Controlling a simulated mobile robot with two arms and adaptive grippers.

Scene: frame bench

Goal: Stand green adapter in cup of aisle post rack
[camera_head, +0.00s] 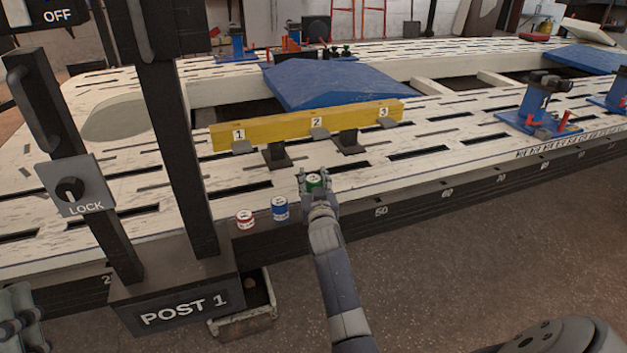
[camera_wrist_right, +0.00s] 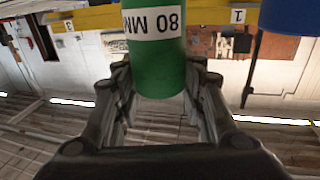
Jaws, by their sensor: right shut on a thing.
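The green adapter (camera_head: 315,181) is between the fingers of my right gripper (camera_head: 316,184), which is shut on it at the bench's near edge. In the right wrist view, the green adapter (camera_wrist_right: 153,50) carries a white "80 MM" label that reads upside down, and its end shows between the fingers. I cannot tell whether it touches a support. My left gripper (camera_head: 20,318) shows only partly at the lower left corner; its fingers are unclear. A dark post (camera_head: 180,150) stands at the left with a "POST 1" plate (camera_head: 185,310). I cannot make out a rack cup.
A blue adapter (camera_head: 280,208) and a red adapter (camera_head: 245,219) stand left of the green one. A small open box (camera_head: 243,325) sits low behind the post plate.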

